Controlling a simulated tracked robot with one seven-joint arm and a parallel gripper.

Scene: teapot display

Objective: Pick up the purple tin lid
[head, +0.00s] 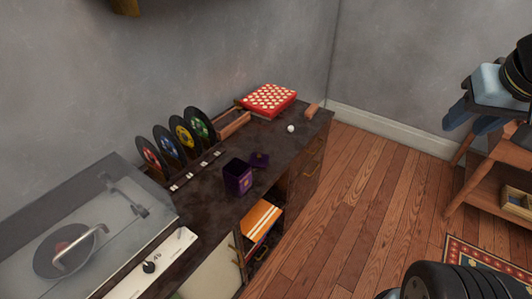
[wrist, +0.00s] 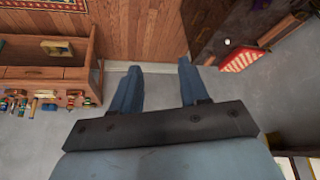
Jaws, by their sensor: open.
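The tin stands upright. My gripper (head: 464,120) is at the far right of the head view, raised and well away from the lid. In the wrist view my gripper (wrist: 158,76) has its two blue fingers spread apart with nothing between them. I cannot make out the lid in the wrist view.
The cabinet top (head: 208,205) also bears a turntable (head: 75,245), several upright records (head: 183,137), a red dotted box (head: 268,99) and a small white ball (head: 291,128). A wooden shelf unit (head: 490,190) stands at right. Floor between is clear.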

